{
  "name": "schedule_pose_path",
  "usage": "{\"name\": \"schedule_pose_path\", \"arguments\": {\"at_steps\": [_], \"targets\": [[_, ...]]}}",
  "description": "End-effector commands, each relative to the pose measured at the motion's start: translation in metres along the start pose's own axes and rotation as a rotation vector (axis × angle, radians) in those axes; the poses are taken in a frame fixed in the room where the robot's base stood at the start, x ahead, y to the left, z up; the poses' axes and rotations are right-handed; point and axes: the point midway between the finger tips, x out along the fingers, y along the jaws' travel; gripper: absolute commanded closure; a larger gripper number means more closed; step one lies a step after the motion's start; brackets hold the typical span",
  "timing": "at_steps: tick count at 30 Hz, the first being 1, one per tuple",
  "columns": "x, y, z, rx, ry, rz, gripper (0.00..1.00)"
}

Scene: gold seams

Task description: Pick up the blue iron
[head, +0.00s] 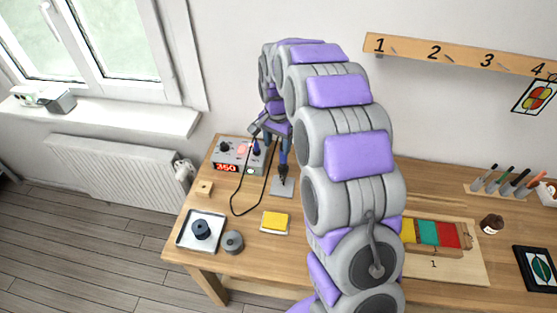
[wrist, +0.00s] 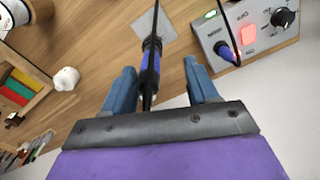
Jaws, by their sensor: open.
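The blue iron (head: 283,160) stands upright over a small grey metal plate (head: 283,187) near the back of the wooden table. In the wrist view the iron (wrist: 151,62) shows as a blue handle with black parts, lying between my two blue fingers. In the head view my gripper (head: 272,130) is at the iron's top, partly hidden by my arm. A black cable loops from the iron over the table.
A soldering station (head: 238,154) reading 350 stands left of the iron. A yellow sponge (head: 275,221), a white tray (head: 185,243) holding a dark spool, and a grey spool (head: 233,242) lie nearer. A board with coloured blocks (head: 470,262) is right of my arm.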

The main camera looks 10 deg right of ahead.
Motion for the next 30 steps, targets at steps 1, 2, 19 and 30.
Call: {"name": "schedule_pose_path", "arguments": {"at_steps": [1,2,19,30], "targets": [[0.007,0.003,0.0,0.002,-0.008,0.002,0.44],[0.011,0.004,-0.001,0.002,-0.011,0.001,0.44],[0.049,0.001,0.004,0.001,-0.001,0.004,0.47],[0.049,0.008,-0.003,0.002,-0.008,-0.003,0.83]]}}
